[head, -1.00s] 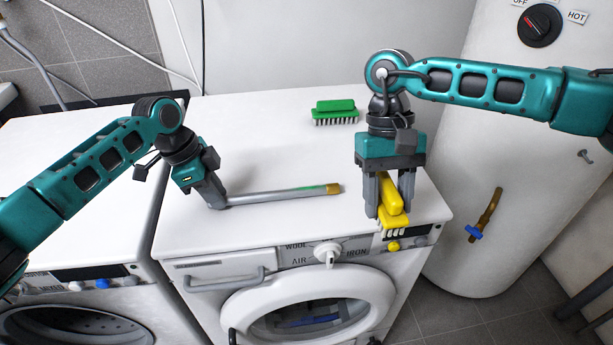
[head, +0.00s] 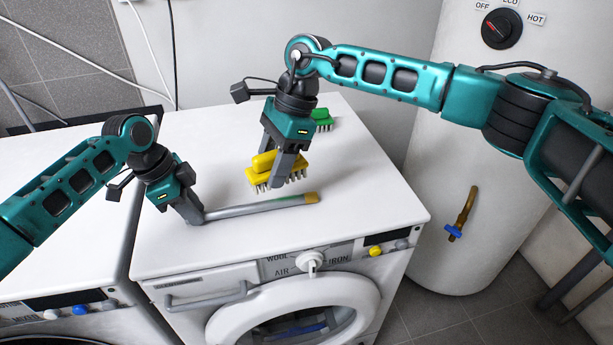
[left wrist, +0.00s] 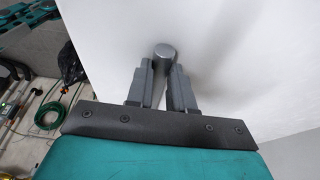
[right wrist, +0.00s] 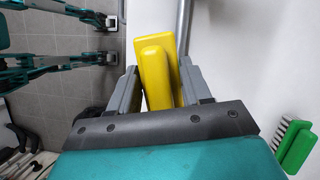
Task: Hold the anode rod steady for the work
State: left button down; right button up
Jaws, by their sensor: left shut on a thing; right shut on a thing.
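The anode rod (head: 262,207) is a grey rod lying across the top of the white washing machine, with a brownish tip and a green patch near its right end. My left gripper (head: 198,218) is shut on its left end; the rod's round end (left wrist: 164,52) shows between the fingers in the left wrist view. My right gripper (head: 286,178) is shut on a yellow brush (head: 264,161), bristles down, just behind the rod. The brush (right wrist: 154,65) also shows between the fingers in the right wrist view. Whether its bristles touch anything is unclear.
A green brush (head: 322,117) stands at the back of the washing machine top (head: 375,190). The white boiler (head: 445,150) with a dial and a brass pipe with a blue tap (head: 455,233) stands to the right. The right part of the top is clear.

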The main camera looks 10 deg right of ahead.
jog(key=shift+w+a+f+m+t, duration=0.25)
jog(key=shift+a+f+m, duration=0.2)
jog(key=shift+f, duration=0.75)
jog(key=shift+w+a+f+m+t, duration=0.15)
jog(key=shift+w+a+f+m, duration=0.3)
jog(key=shift+f, duration=0.75)
jog(key=shift+w+a+f+m+t, duration=0.25)
jog(key=shift+f+m, duration=0.25)
jog(key=shift+f, duration=0.7)
jog(key=shift+d+f, duration=0.2)
jog(key=shift+d, duration=0.5)
jog(key=shift+s+d+r, duration=0.1)
jog(key=shift+d, duration=4.2)
jog(key=shift+a, duration=4.7)
jog(key=shift+a+r, duration=0.15)
jog(key=shift+r, duration=0.6)
jog(key=shift+a+r, duration=0.15)
jog(key=shift+r, duration=3.15)
pick_arm(q)
jog(key=c, duration=0.9)
grip_release()
